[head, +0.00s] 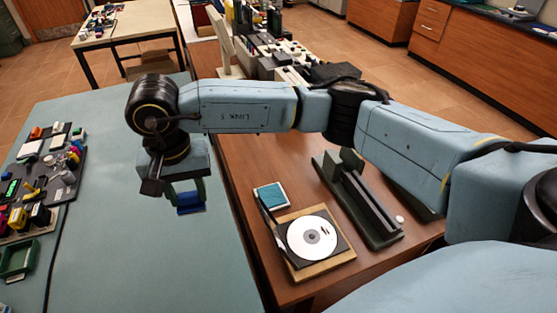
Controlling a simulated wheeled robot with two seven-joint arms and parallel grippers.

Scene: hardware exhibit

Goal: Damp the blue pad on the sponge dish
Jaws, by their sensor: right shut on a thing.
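My right gripper (180,188) hangs over the blue-grey table at the left, at the end of my arm that reaches in from the right. It is shut on the blue pad (190,208), which shows below it with dark green parts at its sides. The fingertips are partly hidden. I cannot tell how far the pad is above the table. The sponge dish (271,195), a small pale square dish with a teal sponge, stands on the brown table, to the right of the gripper and apart from it. My left gripper is not in view.
A disc on a wooden base (317,240) stands just in front of the dish. A dark green rail stand (358,203) is to its right. A dark board with colourful parts (40,185) and a green tray (20,257) lie at the left. The blue-grey table's middle is clear.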

